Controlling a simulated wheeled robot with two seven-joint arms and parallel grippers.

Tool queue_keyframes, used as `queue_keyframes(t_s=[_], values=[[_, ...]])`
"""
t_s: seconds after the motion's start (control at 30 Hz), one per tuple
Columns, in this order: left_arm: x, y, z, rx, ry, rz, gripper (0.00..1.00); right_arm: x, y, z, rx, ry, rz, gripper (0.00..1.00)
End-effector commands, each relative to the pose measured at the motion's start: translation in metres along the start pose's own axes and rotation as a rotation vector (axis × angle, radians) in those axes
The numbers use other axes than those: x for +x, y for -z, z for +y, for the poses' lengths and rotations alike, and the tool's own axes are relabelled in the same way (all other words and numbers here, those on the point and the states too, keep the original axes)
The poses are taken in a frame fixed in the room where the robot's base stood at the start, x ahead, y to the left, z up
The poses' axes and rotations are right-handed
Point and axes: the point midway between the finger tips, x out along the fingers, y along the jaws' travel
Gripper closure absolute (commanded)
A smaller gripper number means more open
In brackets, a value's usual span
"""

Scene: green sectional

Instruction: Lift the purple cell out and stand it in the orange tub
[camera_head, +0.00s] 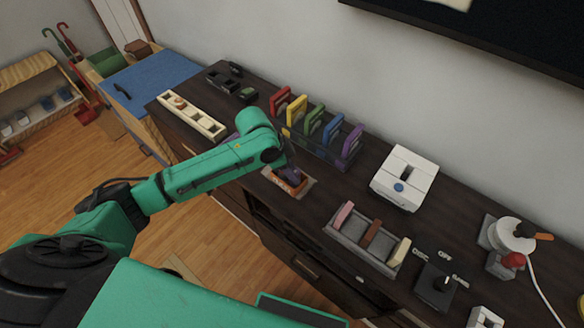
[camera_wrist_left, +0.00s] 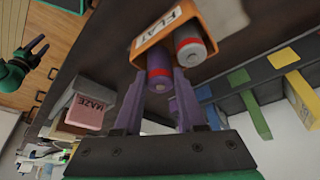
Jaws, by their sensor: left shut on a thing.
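The orange tub (camera_head: 287,187) stands on the dark cabinet top; in the left wrist view the tub (camera_wrist_left: 150,46) bears a label reading FLAT. The purple cell (camera_wrist_left: 160,72) has a red band at its near end, and its far part is hidden inside the tub. A grey cell (camera_wrist_left: 190,46) with a red band sits beside it in the tub. My left gripper (camera_wrist_left: 159,84) is shut on the purple cell, with a finger on each side; in the head view it is over the tub (camera_head: 291,172). My right gripper (camera_wrist_left: 38,56) hangs away from the cabinet, its jaws apart.
A rack of coloured frames (camera_head: 318,145) stands behind the tub. A grey tray with coloured blocks (camera_head: 352,246) is to the right, and a white device (camera_head: 404,179) farther back. A cream strip (camera_head: 192,117) lies left of my arm. Bare dark top lies between these things.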

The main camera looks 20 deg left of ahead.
Motion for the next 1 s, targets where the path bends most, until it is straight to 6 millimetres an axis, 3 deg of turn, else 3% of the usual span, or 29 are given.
queue_keyframes(t_s=[0.4,0.43,0.5,0.53,0.87,1.0], values=[[0.009,-0.003,0.0,0.001,0.0,0.001,1.0,0.004,0.0,-0.002,-0.001,0.003,0.0,0.5],[0.009,-0.003,0.0,0.001,0.0,0.001,0.56,0.004,0.0,-0.002,-0.001,0.003,0.0,0.5],[0.009,-0.003,0.0,0.001,0.0,0.001,0.3,0.004,0.0,-0.002,-0.001,0.003,0.0,0.5],[0.009,-0.003,0.0,0.001,0.0,0.001,0.25,0.004,0.0,-0.002,-0.001,0.002,0.0,0.5],[0.007,-0.003,0.0,0.0,0.0,0.0,0.25,0.002,-0.001,0.002,-0.001,-0.003,0.0,0.5],[-0.011,0.005,0.0,0.001,0.001,0.002,0.25,-0.007,0.0,0.003,-0.001,-0.003,0.0,0.5]])
